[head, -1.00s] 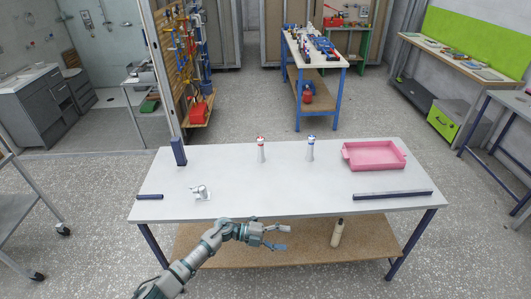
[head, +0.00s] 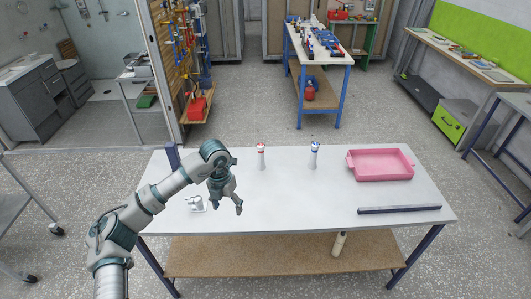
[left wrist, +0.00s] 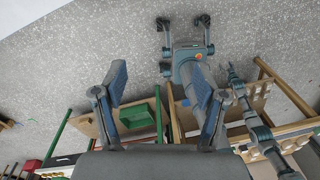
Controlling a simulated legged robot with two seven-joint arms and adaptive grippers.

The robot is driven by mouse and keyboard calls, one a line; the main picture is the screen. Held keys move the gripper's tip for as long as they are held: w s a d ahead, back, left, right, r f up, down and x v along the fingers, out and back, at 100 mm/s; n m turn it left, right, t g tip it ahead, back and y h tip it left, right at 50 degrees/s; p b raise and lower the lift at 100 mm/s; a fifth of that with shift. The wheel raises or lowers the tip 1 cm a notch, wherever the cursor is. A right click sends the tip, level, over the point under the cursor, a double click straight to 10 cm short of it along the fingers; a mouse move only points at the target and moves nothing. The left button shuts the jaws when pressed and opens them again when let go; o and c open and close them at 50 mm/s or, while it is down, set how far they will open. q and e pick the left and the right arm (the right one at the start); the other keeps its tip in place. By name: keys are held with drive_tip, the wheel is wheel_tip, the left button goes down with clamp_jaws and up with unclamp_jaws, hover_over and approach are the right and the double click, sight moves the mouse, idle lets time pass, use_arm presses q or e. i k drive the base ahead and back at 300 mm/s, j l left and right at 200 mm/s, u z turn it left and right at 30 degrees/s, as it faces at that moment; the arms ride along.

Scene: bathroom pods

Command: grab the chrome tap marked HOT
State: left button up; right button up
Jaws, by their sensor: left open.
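Two small upright silvery-white taps stand on the grey table (head: 290,210). One has a red top (head: 261,152) and stands near the middle back; the other has a blue top (head: 315,152) and stands to its right. Any lettering is too small to read, so HOT cannot be confirmed. My left gripper (head: 227,206) hangs above the table's left part, fingers pointing down, to the left of and nearer than the red-topped tap. It is open and empty; its spread fingers also show in the left wrist view (left wrist: 168,88). My right gripper is not in view.
A small chrome fitting (head: 197,203) lies just left of my gripper. A dark blue post (head: 172,156) stands at the back left edge. A pink tray (head: 380,165) and a dark bar (head: 400,210) lie at the right. A pale bottle (head: 338,244) stands on the lower shelf.

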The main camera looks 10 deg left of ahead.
sight(261, 165)
drive_tip(key=i, duration=1.6)
